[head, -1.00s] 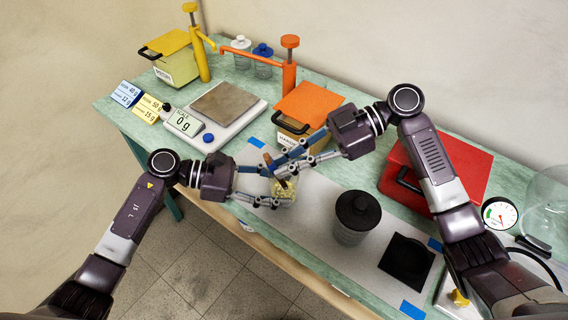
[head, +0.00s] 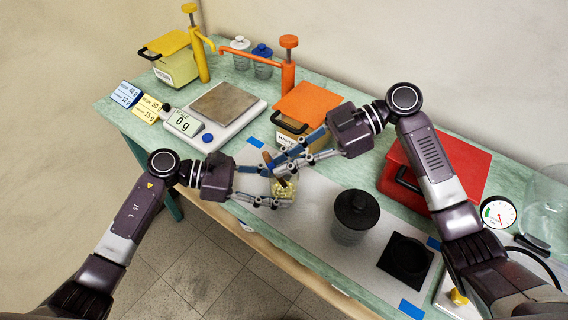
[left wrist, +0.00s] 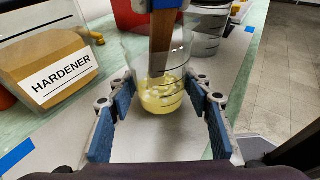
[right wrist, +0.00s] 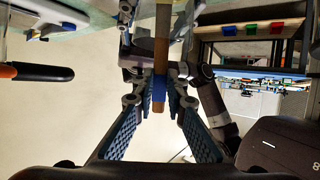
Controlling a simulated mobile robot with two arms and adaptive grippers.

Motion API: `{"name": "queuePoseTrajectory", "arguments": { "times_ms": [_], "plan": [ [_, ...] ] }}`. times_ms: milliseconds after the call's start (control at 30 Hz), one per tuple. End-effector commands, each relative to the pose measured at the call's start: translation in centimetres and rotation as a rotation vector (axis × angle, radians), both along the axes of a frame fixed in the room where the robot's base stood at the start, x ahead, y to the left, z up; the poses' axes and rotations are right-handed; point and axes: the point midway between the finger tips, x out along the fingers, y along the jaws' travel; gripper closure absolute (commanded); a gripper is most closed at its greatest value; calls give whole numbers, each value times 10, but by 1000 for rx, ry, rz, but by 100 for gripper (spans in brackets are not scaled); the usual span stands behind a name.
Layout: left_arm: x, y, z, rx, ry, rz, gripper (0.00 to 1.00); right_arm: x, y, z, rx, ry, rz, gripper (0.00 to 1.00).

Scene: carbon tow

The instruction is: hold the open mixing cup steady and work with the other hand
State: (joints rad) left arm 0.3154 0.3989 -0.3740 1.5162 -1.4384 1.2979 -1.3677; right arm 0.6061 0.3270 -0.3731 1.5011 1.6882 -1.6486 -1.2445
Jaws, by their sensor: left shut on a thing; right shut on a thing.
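The clear mixing cup (head: 283,192) holds pale yellow, uneven-looking contents and stands at the grey mat's left end. It also shows in the left wrist view (left wrist: 160,98). My left gripper (head: 268,189) is shut on the cup, a finger on each side. My right gripper (head: 280,164) is shut on a brown wooden stir stick (left wrist: 162,40) above the cup.
The orange-lidded hardener container (head: 308,104) stands behind the cup. A scale (head: 213,117) reading 0 g is to the left. A black-lidded jar (head: 352,218), a black square holder (head: 406,258) and a red case (head: 450,165) are to the right. The table's front edge is close to the cup.

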Motion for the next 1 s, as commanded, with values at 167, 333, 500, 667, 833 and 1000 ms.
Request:
{"name": "queuePoseTrajectory", "arguments": {
  "times_ms": [167,333,500,667,833,1000],
  "plan": [
    [0,0,-2,0,0,0,68,-3,2,1,0,16,-3,100],
    [0,0,-2,-1,0,0,68,-4,6,16,-1,11,-3,100],
    [0,0,-1,-1,0,0,68,-6,9,32,0,7,-3,100],
    [0,0,-1,0,0,0,68,-8,13,44,0,6,-1,100],
    [0,0,-1,1,0,0,68,-10,17,58,0,5,-1,100],
    [0,0,-1,1,1,0,68,-13,21,71,0,5,-1,100]
  ]
}}
